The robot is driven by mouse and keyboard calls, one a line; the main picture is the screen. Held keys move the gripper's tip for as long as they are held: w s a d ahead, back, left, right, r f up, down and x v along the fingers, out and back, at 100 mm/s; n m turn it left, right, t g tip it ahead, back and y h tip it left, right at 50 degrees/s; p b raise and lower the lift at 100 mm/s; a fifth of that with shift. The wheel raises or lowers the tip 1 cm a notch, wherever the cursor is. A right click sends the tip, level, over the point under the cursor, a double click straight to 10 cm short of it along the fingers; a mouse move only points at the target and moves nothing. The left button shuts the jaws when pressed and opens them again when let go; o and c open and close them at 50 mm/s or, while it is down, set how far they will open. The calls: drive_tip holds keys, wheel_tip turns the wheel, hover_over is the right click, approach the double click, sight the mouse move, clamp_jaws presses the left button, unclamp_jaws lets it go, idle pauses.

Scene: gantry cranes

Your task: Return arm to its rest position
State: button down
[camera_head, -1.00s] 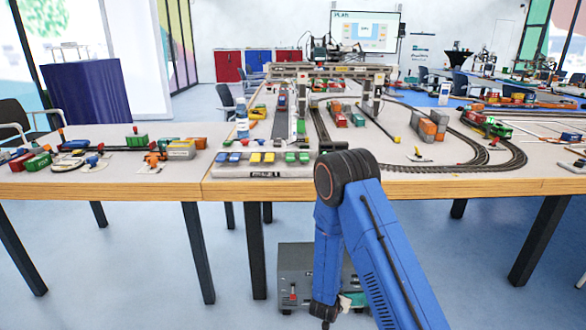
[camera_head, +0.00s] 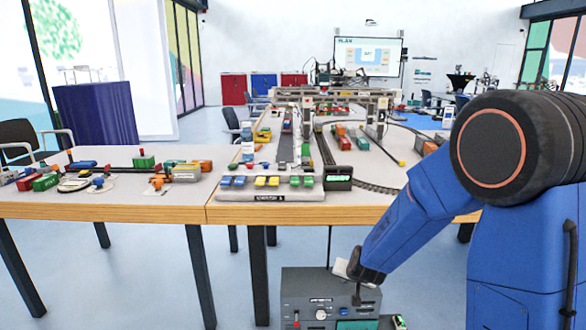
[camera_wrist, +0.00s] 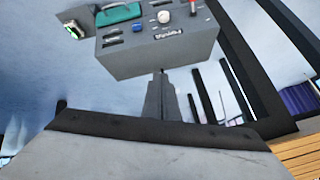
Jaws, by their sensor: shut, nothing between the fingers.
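My blue arm fills the right side of the head view, its large black joint near the camera. The forearm reaches down and left to my gripper (camera_head: 356,299), which is in front of the table edge, beside a grey control box (camera_head: 300,286) low in the picture. In the wrist view my gripper (camera_wrist: 161,78) shows as a narrow grey pair of fingers, shut and empty, pointing towards the front of the control box (camera_wrist: 158,58). From these views I cannot tell how far apart the fingertips and box are.
The left table (camera_head: 120,205) bears model vehicles and track. The main table (camera_head: 375,215) bears a block with coloured pieces (camera_head: 266,190), tracks and gantry cranes. The box carries a white knob (camera_wrist: 164,16), a red lever (camera_wrist: 193,8) and a teal part (camera_wrist: 118,14). Floor shows below the tables.

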drive_tip(key=s+d+r+n+y, duration=0.1)
drive_tip(key=s+d+r+n, duration=0.1)
drive_tip(key=s+r, duration=0.7)
drive_tip(key=s+d+r+g, duration=0.1)
drive_tip(key=s+d+r, duration=0.2)
drive_tip(key=s, duration=0.6)
drive_tip(key=s+d+r+n+g+h, duration=0.1)
drive_tip(key=s+d+r, duration=0.2)
drive_tip(key=s, duration=0.7)
drive_tip(key=s+d+r+n+g, duration=0.1)
drive_tip(key=s+d+r, duration=0.2)
drive_tip(key=s, duration=0.7)
wheel_tip(320, 180, up, 2)
drive_tip(key=shift+s+d+r+h, duration=0.15)
drive_tip(key=shift+r+h, duration=0.1)
drive_tip(key=shift+h, duration=0.15)
